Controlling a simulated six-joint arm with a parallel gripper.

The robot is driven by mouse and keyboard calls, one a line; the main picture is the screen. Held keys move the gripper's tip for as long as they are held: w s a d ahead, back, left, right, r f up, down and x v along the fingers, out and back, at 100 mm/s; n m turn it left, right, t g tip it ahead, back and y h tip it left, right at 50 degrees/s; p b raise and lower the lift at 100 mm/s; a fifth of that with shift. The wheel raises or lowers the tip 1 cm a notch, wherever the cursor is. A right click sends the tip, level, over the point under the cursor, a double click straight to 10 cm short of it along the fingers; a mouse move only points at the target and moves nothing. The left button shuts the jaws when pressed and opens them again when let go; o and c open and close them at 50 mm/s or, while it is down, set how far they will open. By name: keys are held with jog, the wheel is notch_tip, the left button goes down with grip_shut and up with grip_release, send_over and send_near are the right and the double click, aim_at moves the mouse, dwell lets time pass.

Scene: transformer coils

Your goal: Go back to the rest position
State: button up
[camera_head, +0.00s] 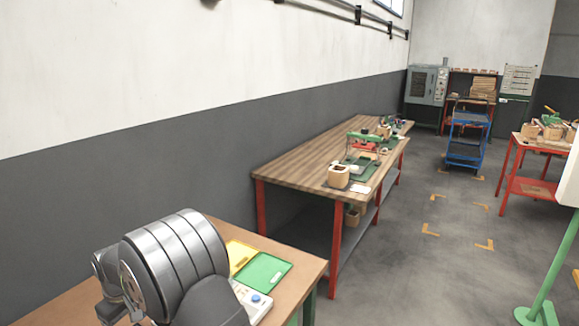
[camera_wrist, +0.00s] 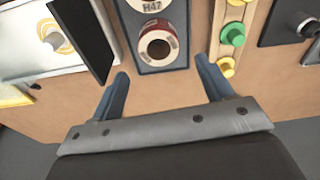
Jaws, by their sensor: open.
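My gripper (camera_wrist: 162,78) is open in the wrist view, its two blue-grey fingers spread apart with only brown table surface between them. Just past the fingertips, a round reddish-brown coil (camera_wrist: 141,49) with a dark centre sits on a dark grey plate (camera_wrist: 179,56). A pale label reading roughly "H42" is above it. In the head view my grey arm fills the lower left over a brown table (camera_head: 294,241); the gripper's fingers are not visible there.
A green button (camera_wrist: 232,34) and yellow parts are right of the plate, a black upright panel (camera_wrist: 82,35) left. In the head view, green (camera_head: 264,272) and yellow trays lie beside my arm. A long wooden workbench (camera_head: 290,168) and blue cart (camera_head: 465,145) stand beyond; the grey floor between is open.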

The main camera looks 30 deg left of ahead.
jog(key=w+d+r+m, duration=0.25)
jog(key=w+d, duration=0.35)
jog(key=w, duration=0.5)
jog(key=w+d+r+m, duration=0.1)
jog(key=w+d+r, duration=0.3)
jog(key=w+d, duration=0.45)
jog(key=s+a+f, duration=0.1)
jog(key=a+f, duration=0.1)
jog(key=a, duration=0.1)
jog(key=s+a+f, duration=0.2)
jog(key=a, duration=0.2)
jog(key=s+a+f, duration=0.2)
jog(key=a, duration=0.1)
jog(key=shift+a+f, duration=0.2)
jog(key=shift+a, duration=0.15)
notch_tip(320, 180, down, 2)
jog(key=shift+s+a+f, duration=0.1)
jog(key=shift+a+f, duration=0.05)
jog(key=shift+f, duration=0.8)
